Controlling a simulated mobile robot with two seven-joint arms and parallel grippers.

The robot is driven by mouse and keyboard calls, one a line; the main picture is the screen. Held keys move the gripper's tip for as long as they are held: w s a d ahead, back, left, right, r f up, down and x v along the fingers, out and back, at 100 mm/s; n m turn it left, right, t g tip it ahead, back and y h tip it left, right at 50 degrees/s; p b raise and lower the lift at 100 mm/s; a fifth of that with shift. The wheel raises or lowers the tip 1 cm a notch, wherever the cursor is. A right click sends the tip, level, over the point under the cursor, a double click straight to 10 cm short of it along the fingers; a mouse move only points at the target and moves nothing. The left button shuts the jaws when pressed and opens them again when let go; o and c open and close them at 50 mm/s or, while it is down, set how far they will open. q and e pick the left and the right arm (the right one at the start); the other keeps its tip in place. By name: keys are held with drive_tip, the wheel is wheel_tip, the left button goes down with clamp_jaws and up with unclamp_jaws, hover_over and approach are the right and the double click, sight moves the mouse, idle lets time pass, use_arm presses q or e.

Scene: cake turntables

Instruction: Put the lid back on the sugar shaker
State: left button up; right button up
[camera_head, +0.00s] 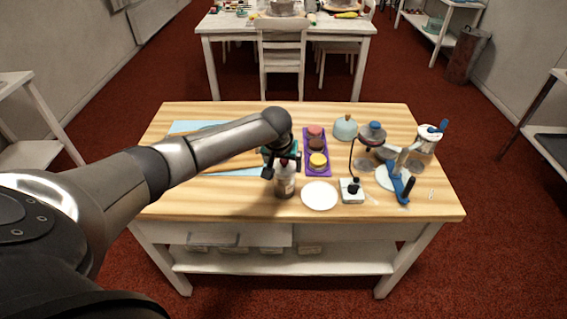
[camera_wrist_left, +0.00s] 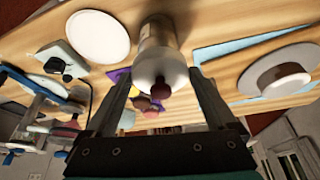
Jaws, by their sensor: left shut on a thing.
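The sugar shaker (camera_head: 286,186) stands near the front edge of the table, left of the white plate. Its grey-brown body (camera_wrist_left: 157,32) also shows in the left wrist view. The pale domed lid (camera_wrist_left: 160,70) with a dark red knob (camera_wrist_left: 158,88) lines up with the top of the body. My left gripper (camera_head: 281,170) is above the shaker, its two fingers (camera_wrist_left: 158,76) on either side of the lid, shut on it. I cannot tell whether the lid is fully seated. My right gripper is not in view.
A round white plate (camera_head: 320,196) lies right of the shaker. A purple tray (camera_head: 317,171) with coloured cakes is behind it. A light blue mat (camera_head: 185,127) lies at left.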

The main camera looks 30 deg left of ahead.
use_arm(q)
drive_tip(key=shift+f, duration=0.25)
idle(0.6)
drive_tip(key=shift+p, duration=0.6)
drive_tip(key=shift+f, duration=0.1)
drive_tip(key=o, duration=1)
drive_tip(key=shift+r, duration=0.2)
drive_tip(key=shift+r+p, duration=3.35)
drive_tip(key=shift+p, duration=0.75)
